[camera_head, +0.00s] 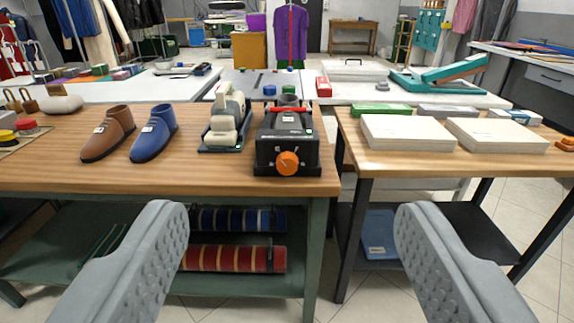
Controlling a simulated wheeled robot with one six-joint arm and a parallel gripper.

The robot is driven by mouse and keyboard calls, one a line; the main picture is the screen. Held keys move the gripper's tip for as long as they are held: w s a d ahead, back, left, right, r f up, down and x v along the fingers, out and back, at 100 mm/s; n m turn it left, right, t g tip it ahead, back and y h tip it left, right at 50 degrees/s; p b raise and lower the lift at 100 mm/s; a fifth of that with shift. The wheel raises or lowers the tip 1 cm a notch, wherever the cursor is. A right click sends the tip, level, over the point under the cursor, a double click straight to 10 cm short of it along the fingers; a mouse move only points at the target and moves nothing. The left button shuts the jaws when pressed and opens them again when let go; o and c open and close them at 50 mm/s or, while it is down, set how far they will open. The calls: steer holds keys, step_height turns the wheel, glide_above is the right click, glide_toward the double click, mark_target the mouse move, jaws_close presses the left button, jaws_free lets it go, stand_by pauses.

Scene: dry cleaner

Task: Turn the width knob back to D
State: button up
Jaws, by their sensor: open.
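An orange knob (287,163) sits on the front face of a black machine (270,140). The machine stands at the right end of the left wooden table (225,178). The knob's letter marks are too small to read, so its setting cannot be told. My gripper (287,215) is open and empty, its two grey fingers spread wide in the lower part of the view. The knob lies beyond the fingertips, between them in the picture and a little higher. Nothing touches it.
A white and grey machine (228,118) stands close left of the black one, then a blue shoe (153,135) and a brown shoe (108,135). The right table (385,163) holds pale boxes (405,132). Striped rolls (230,258) lie on the lower shelf.

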steer(key=w+f, duration=0.5)
steer(key=w, duration=0.4)
glide_toward(287, 168)
steer(key=shift+t, duration=0.3)
steer(key=w, duration=0.9)
steer(key=shift+w+f, duration=0.3)
steer(key=c, duration=1)
